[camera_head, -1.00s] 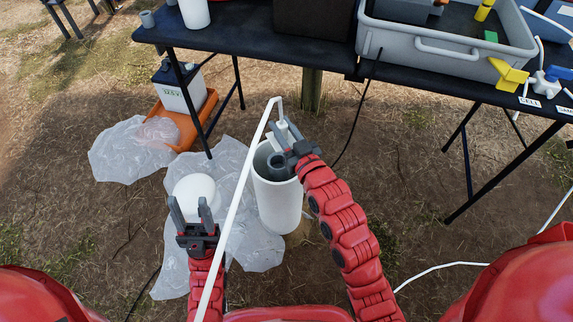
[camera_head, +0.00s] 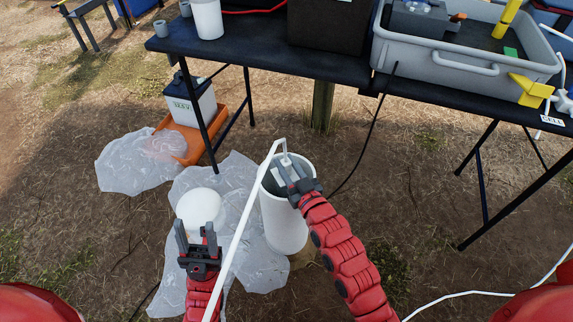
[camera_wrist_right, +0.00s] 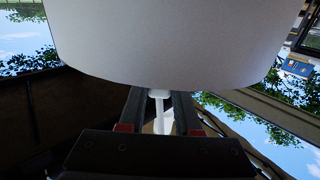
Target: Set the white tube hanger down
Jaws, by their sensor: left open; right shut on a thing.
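The white tube hanger (camera_head: 281,145) shows as a small white hooked piece over the mouth of an upright white pipe (camera_head: 284,222). A long white tube (camera_head: 242,224) runs from it toward the bottom left. My right gripper (camera_head: 287,167) is shut on the hanger at the pipe's mouth; its jaws partly hide the opening. In the right wrist view a small white part (camera_wrist_right: 158,94) sits between the fingers, close to the big white pipe wall (camera_wrist_right: 165,40). Whether the hanger touches the rim cannot be told. My left gripper (camera_head: 194,236) is open and empty, left of the pipe.
A round white object (camera_head: 198,207) lies on clear plastic sheeting (camera_head: 235,175) near my left gripper. A dark table (camera_head: 260,55) stands behind, with a grey tray (camera_head: 465,62). A labelled box (camera_head: 190,104) sits in an orange tray (camera_head: 187,150) beneath. Bare ground lies right of the pipe.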

